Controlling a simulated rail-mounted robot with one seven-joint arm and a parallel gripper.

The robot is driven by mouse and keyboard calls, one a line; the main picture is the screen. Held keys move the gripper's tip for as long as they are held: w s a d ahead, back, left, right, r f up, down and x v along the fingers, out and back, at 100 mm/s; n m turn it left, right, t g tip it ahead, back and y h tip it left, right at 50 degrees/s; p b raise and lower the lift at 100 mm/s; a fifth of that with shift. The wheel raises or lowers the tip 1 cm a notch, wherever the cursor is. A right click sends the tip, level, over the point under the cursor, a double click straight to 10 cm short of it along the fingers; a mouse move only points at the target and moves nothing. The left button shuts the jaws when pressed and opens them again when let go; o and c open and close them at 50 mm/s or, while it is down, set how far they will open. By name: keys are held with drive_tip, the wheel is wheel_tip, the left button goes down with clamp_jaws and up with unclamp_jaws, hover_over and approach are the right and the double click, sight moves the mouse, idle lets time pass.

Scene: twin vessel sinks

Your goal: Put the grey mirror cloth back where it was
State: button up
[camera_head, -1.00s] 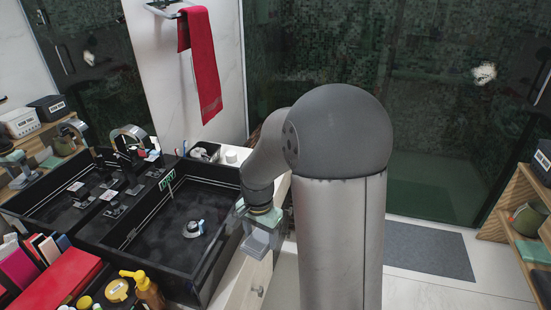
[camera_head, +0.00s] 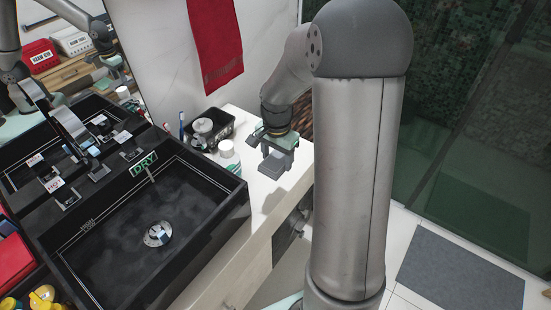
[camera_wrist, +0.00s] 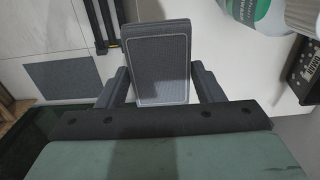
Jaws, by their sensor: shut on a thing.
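My gripper (camera_head: 274,158) is shut on the grey mirror cloth (camera_head: 273,168), a folded flat rectangle with a paler border. In the wrist view the cloth (camera_wrist: 160,65) sits between the two dark fingers (camera_wrist: 162,84). In the head view it is over the white counter (camera_head: 262,190), right of the sink and the white jars. I cannot tell whether the cloth touches the counter or hangs just above it.
A white jar (camera_head: 226,149) and a black tray (camera_head: 208,128) with items stand left of my gripper. The black sink (camera_head: 120,245) with a green DRY sign (camera_head: 144,164) lies further left. A red towel (camera_head: 216,45) hangs behind. The counter's front right is bare.

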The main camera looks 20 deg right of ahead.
drive_tip(key=w+d+f+p, duration=0.1)
drive_tip(key=w+d+f, duration=0.1)
drive_tip(key=w, duration=0.1)
drive_tip(key=w+d+f+p, duration=0.1)
drive_tip(key=w+d+f, duration=0.1)
drive_tip(key=w+f, duration=0.1)
drive_tip(key=w+d+f, duration=0.2)
drive_tip(key=w+f, duration=0.1)
drive_tip(key=shift+d+f+p, duration=0.1)
drive_tip(key=shift+d+p, duration=0.25)
drive_tip(key=shift+p, duration=0.05)
drive_tip(key=shift+d+f, duration=0.15)
drive_tip(key=shift+f, duration=0.1)
drive_tip(key=shift+w+f+p, duration=0.15)
drive_tip(key=shift+f+p, duration=0.15)
drive_tip(key=shift+f, duration=1.3)
drive_tip(key=shift+f, duration=0.2)
drive_tip(key=o, duration=1)
drive_tip(key=shift+c, duration=0.2)
drive_tip(key=shift+r, duration=0.2)
